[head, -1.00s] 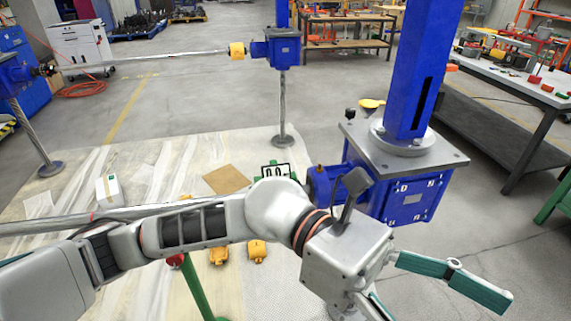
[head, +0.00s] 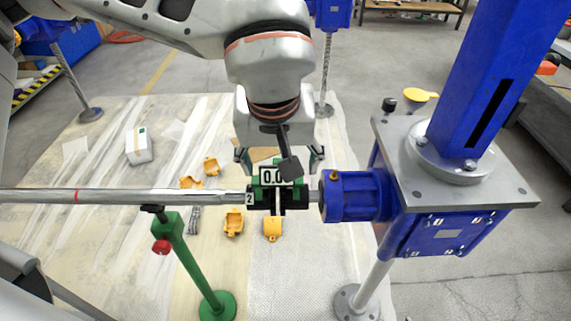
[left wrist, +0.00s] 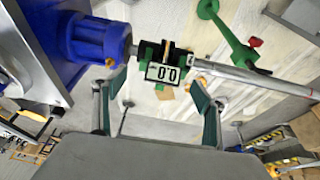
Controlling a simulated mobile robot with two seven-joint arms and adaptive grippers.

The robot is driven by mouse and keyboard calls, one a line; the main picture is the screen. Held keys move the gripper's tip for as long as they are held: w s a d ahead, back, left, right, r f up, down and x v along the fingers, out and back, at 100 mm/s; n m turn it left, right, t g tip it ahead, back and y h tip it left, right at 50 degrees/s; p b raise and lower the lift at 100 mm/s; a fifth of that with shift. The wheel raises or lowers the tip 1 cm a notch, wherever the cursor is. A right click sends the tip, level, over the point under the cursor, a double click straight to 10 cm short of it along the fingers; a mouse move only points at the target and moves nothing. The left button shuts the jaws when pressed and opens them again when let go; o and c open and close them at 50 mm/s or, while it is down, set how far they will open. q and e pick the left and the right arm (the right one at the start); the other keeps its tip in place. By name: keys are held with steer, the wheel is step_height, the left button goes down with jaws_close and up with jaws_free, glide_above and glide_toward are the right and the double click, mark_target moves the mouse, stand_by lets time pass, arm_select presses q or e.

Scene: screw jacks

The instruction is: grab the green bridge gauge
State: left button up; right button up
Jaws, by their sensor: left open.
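The green bridge gauge (head: 265,177) has a white display with black digits and black clamp parts. It sits at the shaft coupling between the long grey shaft (head: 120,196) and the blue screw jack (head: 352,196). It also shows in the left wrist view (left wrist: 170,54), with its display facing the camera. My left gripper (head: 280,158) is open and points down over the gauge, its green-padded fingers spread to either side. In the left wrist view, the fingers (left wrist: 154,98) are empty and the gauge lies just beyond them. My right gripper is not in view.
A green stand (head: 190,260) with a red knob stands under the shaft. Several yellow covers (head: 234,222) and a white box (head: 139,146) lie on the floor sheet. The jack's tall blue column (head: 492,85) rises at the right.

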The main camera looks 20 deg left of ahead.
mark_target(274, 166)
arm_select(q)
steer(key=shift+w+a+r+t+y, duration=0.2)
steer(key=shift+w+a+r, duration=0.1)
steer(key=shift+w+a, duration=0.2)
steer(key=shift+w+a+r+t+y, duration=0.25)
steer(key=shift+w+a, duration=0.1)
steer(key=shift+w, duration=0.15)
steer(key=shift+x, duration=1.15)
steer(key=x, duration=0.5)
steer(key=shift+d+f, duration=0.15)
steer(key=shift+d, duration=0.05)
steer(key=c, duration=1.5)
steer(key=shift+c, duration=0.7)
